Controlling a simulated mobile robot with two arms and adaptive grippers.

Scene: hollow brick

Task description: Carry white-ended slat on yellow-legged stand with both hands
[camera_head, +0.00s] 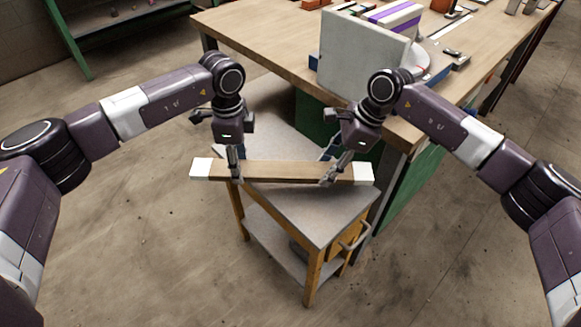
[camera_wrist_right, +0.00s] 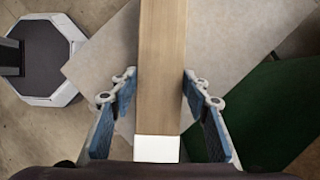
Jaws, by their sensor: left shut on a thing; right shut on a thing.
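The slat (camera_head: 282,171) is a long wooden bar with white ends, lying left to right across the grey top of the yellow-legged stand (camera_head: 318,220). Its left end juts out past the stand's left edge. My left gripper (camera_head: 236,176) is shut on the slat near its left white end. My right gripper (camera_head: 329,179) is shut on the slat near its right white end. In the right wrist view the slat (camera_wrist_right: 162,70) runs between the fingers of my right gripper (camera_wrist_right: 161,100). I cannot tell whether the slat touches the stand's top.
A wooden workbench (camera_head: 262,42) with a green side stands right behind the stand. A grey block (camera_head: 360,55) sits on its near corner. A green-framed shelf (camera_head: 120,25) is at the back left. The floor left of the stand is clear.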

